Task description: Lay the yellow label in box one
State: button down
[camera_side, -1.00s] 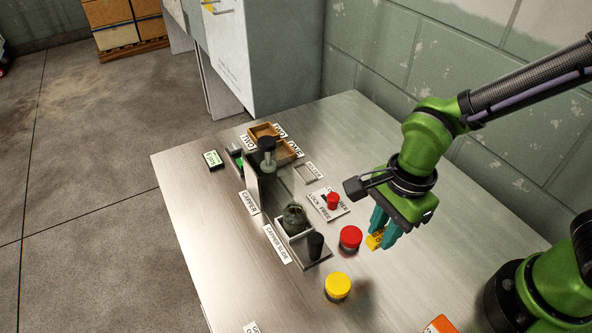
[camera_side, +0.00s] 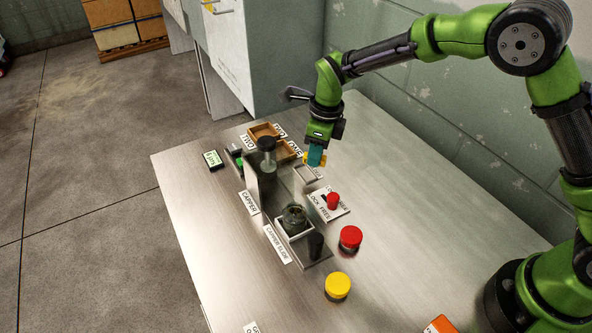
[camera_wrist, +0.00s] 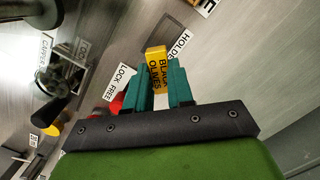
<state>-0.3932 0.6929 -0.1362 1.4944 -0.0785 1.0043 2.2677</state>
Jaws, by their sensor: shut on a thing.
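The yellow label (camera_wrist: 157,62), printed "BLACK OLIVES", is gripped between the teal fingers of my gripper (camera_wrist: 160,78). In the side view my gripper (camera_side: 315,157) points down above the bench, and edges of the yellow label (camera_side: 323,159) show around the fingers. The small wooden box by the ONE sign (camera_side: 293,147) is box one (camera_side: 284,153). It stands just left of my gripper, and the gripper is not over it. A second wooden box (camera_side: 264,130), by the TWO sign (camera_side: 249,142), stands behind it. The gap below the label is hard to judge.
The white-framed holder (camera_side: 309,174) lies close under my gripper. The capper (camera_side: 267,160) stands left of box one, with a jar (camera_side: 294,217) on its slide. A red knob (camera_side: 333,201), a red lid (camera_side: 350,238) and a yellow lid (camera_side: 338,286) are nearer.

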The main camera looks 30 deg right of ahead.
jog(key=w+a, duration=0.1)
jog(key=w, duration=0.2)
jog(key=w+a, duration=0.1)
jog(key=w, duration=0.3)
jog(key=w+a+f, duration=0.1)
jog(key=w, duration=0.3)
jog(key=shift+a+f, duration=0.1)
jog(key=shift+a, duration=0.25)
jog(key=shift+f, duration=1.7)
jog(key=shift+f, duration=0.15)
jog(key=c, duration=1.3)
grip_release()
jog(key=shift+o, duration=0.2)
